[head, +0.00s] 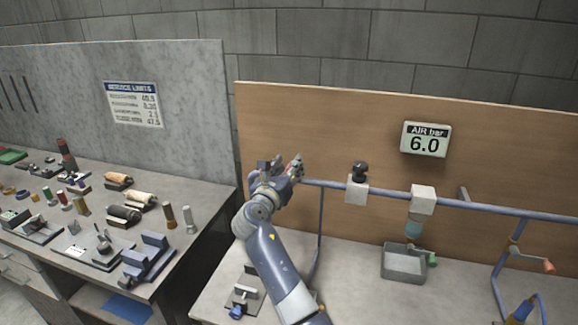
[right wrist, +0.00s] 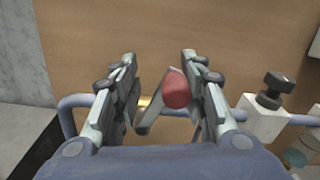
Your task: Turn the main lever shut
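The main lever appears to be the one with a red, rounded grip (right wrist: 175,90) on a grey arm, at the left end of the blue pipe. In the right wrist view the red grip sits between the two fingers of my right gripper (right wrist: 160,62), closer to the right finger. I cannot tell whether they touch. The fingers are spread apart. In the head view my right gripper (head: 281,168) is at the pipe's left end and partly hides the lever, with a bit of red (head: 297,161) showing. My left gripper is out of view.
The blue pipe (head: 460,204) runs right past a black-knobbed valve (head: 359,180) and a white filter block (head: 423,198) above a grey tray (head: 403,263). An orange-handled crank (head: 548,265) is at far right. The display (head: 426,140) reads 6.0. A cluttered bench (head: 200,170) stands left.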

